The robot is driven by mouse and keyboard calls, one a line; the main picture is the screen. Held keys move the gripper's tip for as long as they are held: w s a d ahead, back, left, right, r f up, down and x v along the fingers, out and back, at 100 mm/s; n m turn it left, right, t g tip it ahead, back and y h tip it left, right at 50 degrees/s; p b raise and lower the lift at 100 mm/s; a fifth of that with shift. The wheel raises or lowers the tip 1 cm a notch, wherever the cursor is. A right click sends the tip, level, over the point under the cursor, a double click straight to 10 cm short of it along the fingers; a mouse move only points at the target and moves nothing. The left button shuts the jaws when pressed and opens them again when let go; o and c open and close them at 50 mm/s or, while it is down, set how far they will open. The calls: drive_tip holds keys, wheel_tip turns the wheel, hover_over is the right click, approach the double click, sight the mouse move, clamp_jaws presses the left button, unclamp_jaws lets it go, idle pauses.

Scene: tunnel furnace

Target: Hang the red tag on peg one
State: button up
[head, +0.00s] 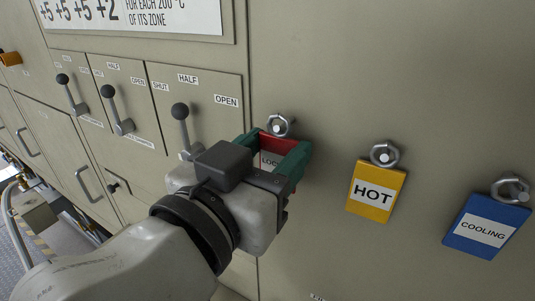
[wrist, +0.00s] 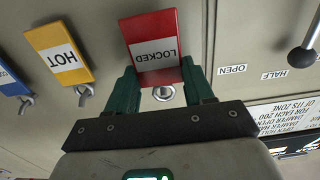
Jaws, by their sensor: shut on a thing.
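The red tag (head: 277,142) has a white label, which reads LOCKED in the wrist view (wrist: 152,48), where it appears upside down. My gripper (head: 279,150) is shut on the tag, with one teal finger at each side edge. In the head view the tag's metal ring (head: 280,125) shows just above it, against the panel, with a round peg end inside its outline. The ring and peg end also show between the fingers in the wrist view (wrist: 164,92). I cannot tell how far the ring sits over the peg. My fingers hide part of the tag.
A yellow HOT tag (head: 376,190) and a blue COOLING tag (head: 486,227) hang by rings on pegs to the right. Damper levers (head: 181,112) with dark knobs stand out from the panel on the left. The panel below the tags is clear.

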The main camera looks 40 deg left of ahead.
drive_tip(key=shift+w+r, duration=0.1)
drive_tip(key=shift+w, duration=0.05)
drive_tip(key=shift+w+a+f+b, duration=0.15)
drive_tip(key=shift+w+f+b, duration=0.15)
drive_tip(key=shift+w, duration=0.2)
drive_tip(key=shift+f, duration=0.1)
idle(0.4)
drive_tip(key=shift+f+b, duration=0.2)
drive_tip(key=shift+b, duration=0.25)
drive_tip(key=shift+w, duration=0.1)
idle(0.4)
drive_tip(key=o, duration=1.1)
